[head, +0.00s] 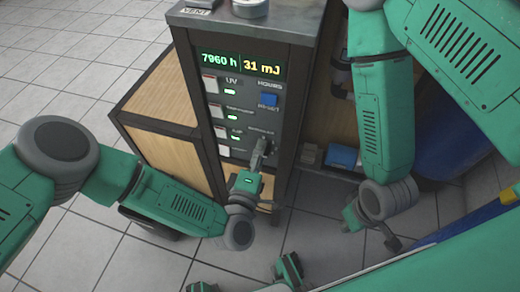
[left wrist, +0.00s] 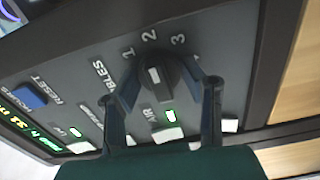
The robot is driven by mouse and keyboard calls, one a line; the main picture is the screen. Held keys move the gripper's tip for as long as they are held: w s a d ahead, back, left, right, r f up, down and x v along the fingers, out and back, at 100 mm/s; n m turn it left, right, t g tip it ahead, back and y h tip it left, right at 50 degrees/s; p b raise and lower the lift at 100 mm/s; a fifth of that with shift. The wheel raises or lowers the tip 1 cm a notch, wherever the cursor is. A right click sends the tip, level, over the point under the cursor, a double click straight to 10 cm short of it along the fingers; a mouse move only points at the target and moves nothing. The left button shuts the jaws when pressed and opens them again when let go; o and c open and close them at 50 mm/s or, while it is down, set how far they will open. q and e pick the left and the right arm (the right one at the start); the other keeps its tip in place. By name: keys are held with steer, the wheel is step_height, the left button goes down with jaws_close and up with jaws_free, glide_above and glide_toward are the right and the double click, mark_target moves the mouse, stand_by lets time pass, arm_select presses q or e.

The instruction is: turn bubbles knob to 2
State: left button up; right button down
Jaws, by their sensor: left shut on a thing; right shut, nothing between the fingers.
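The bubbles knob (left wrist: 157,84) is a dark knob with a white pointer mark on the grey control panel (head: 262,104). In the left wrist view the digits 1, 2 and 3 stand around it, and the mark points roughly at the 2 (left wrist: 149,34). The word beside it is partly hidden by a finger. My left gripper (left wrist: 163,76) is shut on the knob, one finger on each side. In the head view my left gripper (head: 259,153) reaches the lower right of the panel and hides most of the knob. My right gripper (head: 370,222) is shut and empty, low at the right.
A green display (head: 240,62) reads 7960 h and 31 mJ. Blue reset button (head: 269,100) and several white buttons with green lights sit on the panel near the knob. A wooden cabinet (head: 160,150) stands left of the rack. Tiled floor lies in front.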

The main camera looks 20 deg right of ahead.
arm_select(q)
steer(key=shift+s+f, duration=0.25)
steer(key=shift+f, duration=0.05)
steer(key=o, duration=0.7)
steer(key=shift+o, duration=0.8)
steer(key=shift+d, duration=0.1)
steer(key=shift+w+r, duration=0.1)
steer(key=shift+r, duration=0.05)
steer(key=v, duration=1.2)
